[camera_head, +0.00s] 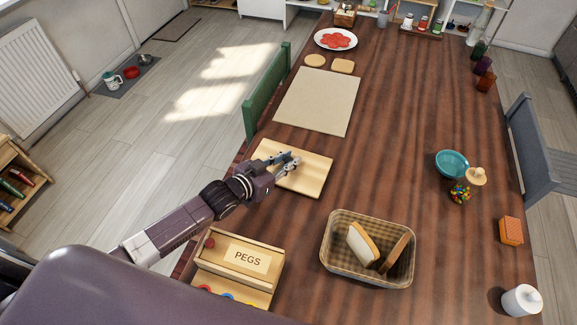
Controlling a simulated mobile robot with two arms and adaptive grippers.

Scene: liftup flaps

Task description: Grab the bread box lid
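A flat, light wooden board (315,176) lies on the dark wooden table; it may be the bread box lid, but I cannot tell for sure. A woven bread basket (341,270) stands open nearer to me, with a slice of white bread (361,243) and a darker slice (397,254) in it. My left gripper (291,160) is over the board's upper left part, its fingers apart and with nothing seen between them. I cannot tell whether it touches the board, part of which it hides. My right gripper is not in view.
A wooden PEGS box (240,258) stands near my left arm. A beige mat (318,101) and a green chair back (267,92) are beyond the board. A teal bowl (452,164), a candy jar (460,192) and a white jar (521,301) stand on the right. The table's middle is clear.

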